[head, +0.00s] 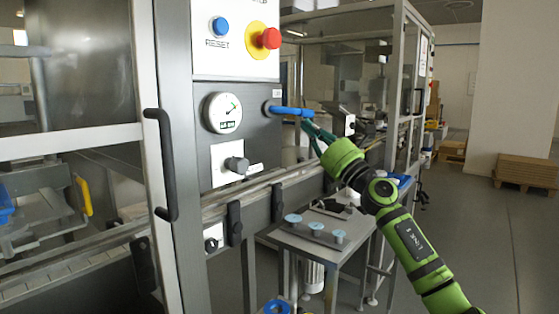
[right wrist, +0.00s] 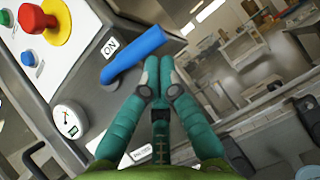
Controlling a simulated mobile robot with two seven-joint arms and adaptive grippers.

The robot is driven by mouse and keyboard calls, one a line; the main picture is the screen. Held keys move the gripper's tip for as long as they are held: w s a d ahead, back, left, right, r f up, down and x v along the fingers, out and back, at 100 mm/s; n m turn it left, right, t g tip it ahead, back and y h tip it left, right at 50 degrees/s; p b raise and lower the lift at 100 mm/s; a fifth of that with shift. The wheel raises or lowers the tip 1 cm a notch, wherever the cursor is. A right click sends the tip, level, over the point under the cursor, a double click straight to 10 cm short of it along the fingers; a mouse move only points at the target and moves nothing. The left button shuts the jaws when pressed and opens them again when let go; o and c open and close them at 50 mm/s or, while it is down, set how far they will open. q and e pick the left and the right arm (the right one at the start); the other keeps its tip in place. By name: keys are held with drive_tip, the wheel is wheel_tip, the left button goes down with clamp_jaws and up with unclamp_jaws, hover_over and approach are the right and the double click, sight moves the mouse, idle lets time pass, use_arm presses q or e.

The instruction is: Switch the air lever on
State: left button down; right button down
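The air lever is a blue handle (head: 290,111) on the right side of the grey machine panel. It lies about horizontal in the head view, its free end pointing right. In the right wrist view the blue lever (right wrist: 134,55) runs up and to the right from its pivot, beside an "ON" label (right wrist: 110,48). My right gripper (head: 307,121) is just below the lever's free end. In the right wrist view its green fingers (right wrist: 159,66) are together at the tips, with nothing visible between them. They are close beside the lever; I cannot tell whether they touch it. My left gripper is not in view.
A black door handle (head: 161,165) is to the left. A small table (head: 345,250) stands below my right arm.

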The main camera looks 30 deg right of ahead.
use_arm(q)
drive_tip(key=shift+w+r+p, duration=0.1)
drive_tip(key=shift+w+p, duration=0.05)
drive_tip(key=shift+p, duration=0.2)
use_arm(e)
drive_tip(key=shift+w+d+r, duration=0.1)
drive_tip(key=shift+d+r, duration=0.15)
drive_tip(key=shift+r, duration=0.4)
